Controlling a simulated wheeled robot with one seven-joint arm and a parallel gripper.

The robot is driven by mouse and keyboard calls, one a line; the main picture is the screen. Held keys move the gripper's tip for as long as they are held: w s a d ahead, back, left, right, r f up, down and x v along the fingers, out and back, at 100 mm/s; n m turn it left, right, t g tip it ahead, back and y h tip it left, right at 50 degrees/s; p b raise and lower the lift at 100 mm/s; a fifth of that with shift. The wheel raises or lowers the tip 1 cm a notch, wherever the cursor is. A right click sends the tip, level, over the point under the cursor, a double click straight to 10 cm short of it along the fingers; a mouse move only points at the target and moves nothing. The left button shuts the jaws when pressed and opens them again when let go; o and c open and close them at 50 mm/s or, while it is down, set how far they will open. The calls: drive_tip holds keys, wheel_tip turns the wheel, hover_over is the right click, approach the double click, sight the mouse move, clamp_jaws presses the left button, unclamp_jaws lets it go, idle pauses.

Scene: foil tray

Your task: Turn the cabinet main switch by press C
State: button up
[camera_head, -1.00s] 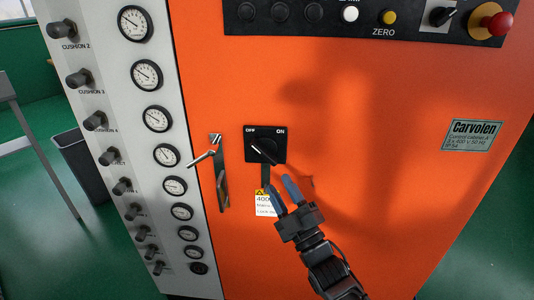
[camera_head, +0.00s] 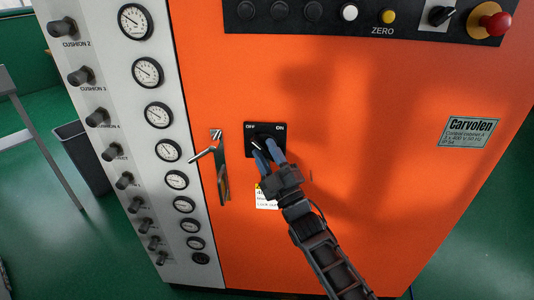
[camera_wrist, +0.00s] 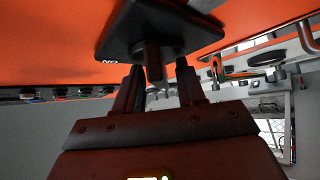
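The main switch (camera_head: 250,136) is a black square plate marked OFF at left and ON at right, on the orange cabinet (camera_head: 340,215). A white mark on its knob points up-left, toward OFF. My gripper (camera_head: 266,148) is at the switch, its blue-grey fingers covering much of the knob. In the wrist view the switch plate (camera_wrist: 165,25) is close above, and the knob (camera_wrist: 152,58) stands between the tips of my gripper (camera_wrist: 160,72). The fingers are apart, with gaps seen beside the knob; contact cannot be told.
A metal door handle (camera_head: 220,165) sticks out just left of the switch. A warning label (camera_head: 265,203) is below it. Gauges and cushion knobs line the grey panel (camera_head: 200,100) at left. A red emergency button (camera_head: 497,23) is at top right. The orange face right of the switch is clear.

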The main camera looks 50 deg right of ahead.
drive_tip(key=shift+c, duration=0.4)
clamp_jaws()
drive_tip(key=shift+f+b, duration=0.15)
drive_tip(key=shift+b, duration=0.3)
